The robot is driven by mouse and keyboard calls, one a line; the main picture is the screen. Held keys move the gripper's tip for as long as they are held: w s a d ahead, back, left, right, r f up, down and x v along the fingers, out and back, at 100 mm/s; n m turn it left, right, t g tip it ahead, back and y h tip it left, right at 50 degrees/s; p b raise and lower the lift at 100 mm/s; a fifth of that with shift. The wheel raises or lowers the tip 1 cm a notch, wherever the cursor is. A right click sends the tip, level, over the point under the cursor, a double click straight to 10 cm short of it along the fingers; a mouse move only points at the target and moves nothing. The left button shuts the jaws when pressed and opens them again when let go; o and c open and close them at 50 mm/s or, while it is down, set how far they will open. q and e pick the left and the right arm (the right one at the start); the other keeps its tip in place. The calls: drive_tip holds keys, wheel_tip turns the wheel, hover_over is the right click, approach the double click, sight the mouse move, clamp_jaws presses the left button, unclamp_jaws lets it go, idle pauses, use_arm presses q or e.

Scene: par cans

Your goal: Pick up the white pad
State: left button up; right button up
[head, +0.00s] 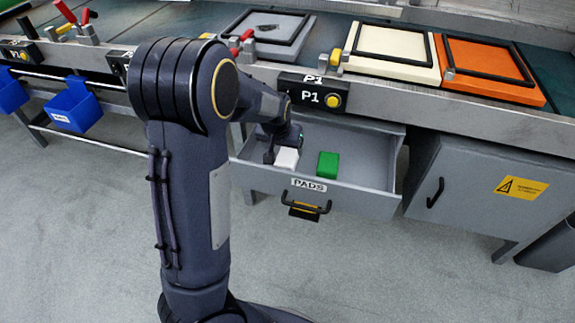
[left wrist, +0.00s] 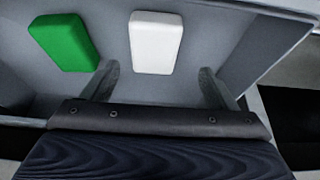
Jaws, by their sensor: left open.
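The white pad (head: 286,158) lies in the open drawer marked PADS (head: 368,197), at the left of the green pad (head: 328,165). My left gripper (head: 282,150) reaches into the drawer just above the white pad and partly covers it. In the left wrist view the white pad (left wrist: 155,42) lies ahead of the spread fingers of my left gripper (left wrist: 155,85), roughly between their lines. The jaws are open and empty. The green pad (left wrist: 65,42) is to the left there. My right gripper is not in view.
The drawer's black handle (head: 305,204) is on its front. A grey cabinet (head: 480,180) stands at the right. The bench above holds an orange frame piece (head: 462,88) and a cream one (head: 372,70). Blue bins (head: 75,105) hang at the left. The drawer walls enclose my gripper.

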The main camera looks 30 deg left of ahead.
sight(288, 155)
use_arm(q)
drive_tip(key=b+x, duration=0.1)
drive_tip(key=x, duration=0.1)
drive_tip(key=b+x, duration=0.1)
drive_tip(key=d+b+x, duration=0.1)
drive_tip(key=x, duration=0.1)
drive_tip(key=shift+w+a+f, duration=0.1)
drive_tip(key=shift+w+f, duration=0.05)
drive_tip(key=shift+f, duration=0.25)
drive_tip(key=shift+r, duration=0.1)
drive_tip(key=c, duration=1.1)
drive_tip(key=shift+o, duration=0.2)
drive_tip(key=shift+r, duration=0.15)
drive_tip(key=shift+r, duration=0.25)
drive_tip(key=r+p, duration=0.2)
drive_tip(key=r, duration=0.1)
drive_tip(key=shift+s+a+r, duration=0.15)
drive_tip(key=shift+s+r, duration=0.1)
drive_tip(key=shift+s+a+r+p, duration=1.05)
drive_tip(key=shift+s+r, duration=0.4)
drive_tip(key=shift+s, duration=0.6)
drive_tip(key=shift+s+a+r+p, duration=0.95)
drive_tip(key=shift+s+r, duration=0.5)
drive_tip(key=shift+s, duration=0.55)
drive_tip(key=shift+s+a+r+p, duration=1.05)
drive_tip(key=shift+s+r, duration=0.4)
drive_tip(key=shift+s, duration=0.6)
